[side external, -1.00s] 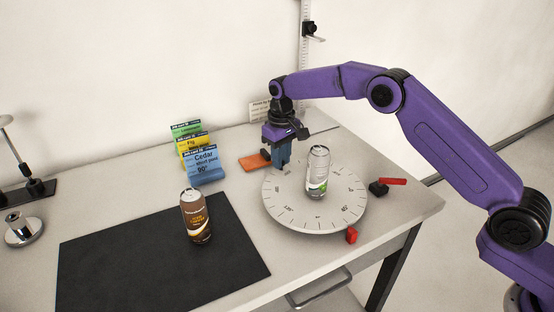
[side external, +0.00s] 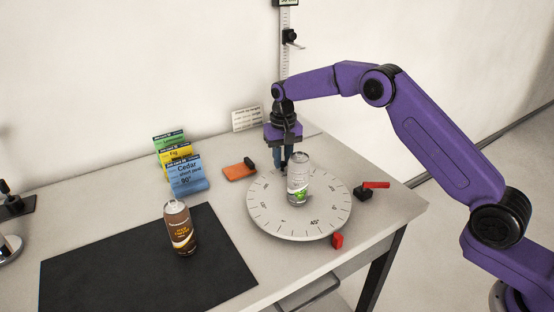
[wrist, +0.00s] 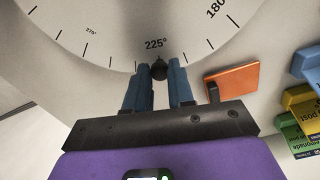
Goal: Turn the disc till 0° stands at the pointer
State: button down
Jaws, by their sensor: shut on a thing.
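The pale round disc (side external: 265,215) carries degree marks. The 0° label is not readable. My gripper (side external: 285,168) is at the disc's back rim, behind the can. In the wrist view my gripper (wrist: 160,85) is shut on a dark knob (wrist: 159,69) at the rim beside the 225° label; the 180° label is farther right.
A black block with a red lever (side external: 368,190) sits right of the disc. An orange pad (side external: 239,172) and coloured cards (side external: 186,176) are to the left. A brown can (side external: 180,228) stands on the black mat (side external: 110,255). A post with a scale (side external: 285,50) rises behind.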

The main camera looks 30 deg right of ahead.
jog(key=shift+s+d+r+m, duration=0.1)
jog(key=shift+s+d+m, duration=0.1)
jog(key=shift+d+m, duration=0.45)
jog(key=shift+s+d+f+m, duration=0.1)
jog(key=shift+s+d+m, duration=0.15)
jog(key=shift+d+m, duration=0.4)
jog(key=shift+s+d+r+m, duration=0.1)
jog(key=shift+s+d+m, duration=0.1)
jog(key=shift+d+m, duration=0.45)
jog(key=shift+s+d+m, duration=0.85)
jog(key=shift+d+m, duration=0.3)
jog(key=shift+m, duration=0.1)
jog(key=shift+s, duration=0.1)
jog(key=c, duration=1)
grip_release()
notch_tip(320, 180, up, 17)
jog(key=shift+r, duration=0.15)
